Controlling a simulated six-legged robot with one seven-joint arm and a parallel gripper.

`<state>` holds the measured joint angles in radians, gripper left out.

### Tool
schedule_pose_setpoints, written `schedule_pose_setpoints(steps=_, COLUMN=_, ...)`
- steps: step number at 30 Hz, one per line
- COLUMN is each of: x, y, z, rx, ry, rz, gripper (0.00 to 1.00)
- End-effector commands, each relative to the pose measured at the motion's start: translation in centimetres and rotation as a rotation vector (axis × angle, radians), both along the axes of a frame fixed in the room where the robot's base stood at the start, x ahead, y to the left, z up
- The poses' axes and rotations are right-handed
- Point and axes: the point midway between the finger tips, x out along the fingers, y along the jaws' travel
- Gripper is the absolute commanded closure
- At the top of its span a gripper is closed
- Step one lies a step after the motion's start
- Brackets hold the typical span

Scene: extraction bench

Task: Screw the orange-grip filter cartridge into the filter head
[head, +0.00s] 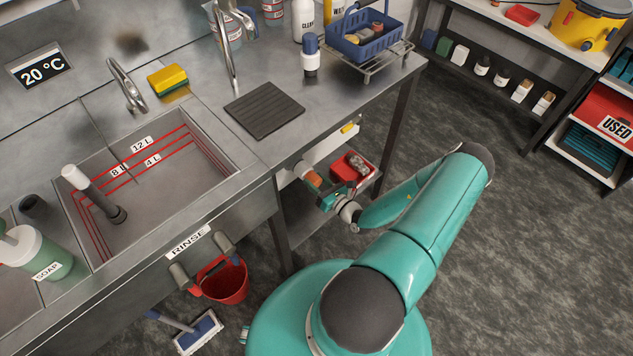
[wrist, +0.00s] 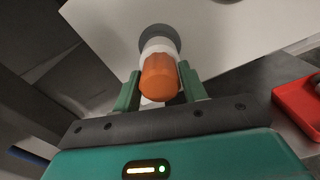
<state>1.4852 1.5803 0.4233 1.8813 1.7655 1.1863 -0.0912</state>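The orange-grip filter cartridge (wrist: 159,76) is between the two green fingers of my gripper (wrist: 160,88), which touch its orange grip on both sides. Its orange end also shows in the head view (head: 313,179), under the bench beside my gripper (head: 323,189). Beyond the grip is a white section, then a round dark grey part (wrist: 160,36) against a pale panel, apparently the filter head. The cartridge lines up with that grey part. How far it is screwed in cannot be told, since the grip hides the joint.
A red tray (head: 366,179) with pale items is on the shelf right of my gripper, also in the wrist view (wrist: 300,103). The bench leg (head: 282,229) stands to the left. Open floor lies to the right.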

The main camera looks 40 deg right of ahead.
Motion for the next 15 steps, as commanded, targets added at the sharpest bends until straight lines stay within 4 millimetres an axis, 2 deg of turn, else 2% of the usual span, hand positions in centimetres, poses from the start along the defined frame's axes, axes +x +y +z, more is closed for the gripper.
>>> schedule_pose_setpoints(steps=1, x=-0.01, y=-0.03, z=-0.01, rx=-0.001, ry=0.000, rz=0.000, gripper=0.47)
schedule_pose_setpoints(steps=3, x=-0.01, y=-0.02, z=-0.01, rx=-0.001, ry=0.000, rz=0.000, gripper=0.35)
schedule_pose_setpoints(steps=11, x=-0.05, y=-0.01, z=-0.03, rx=-0.002, ry=0.001, rz=-0.001, gripper=0.35)
schedule_pose_setpoints(steps=15, x=-0.78, y=-0.06, z=-0.04, rx=-0.003, ry=0.001, rz=-0.001, gripper=0.35)
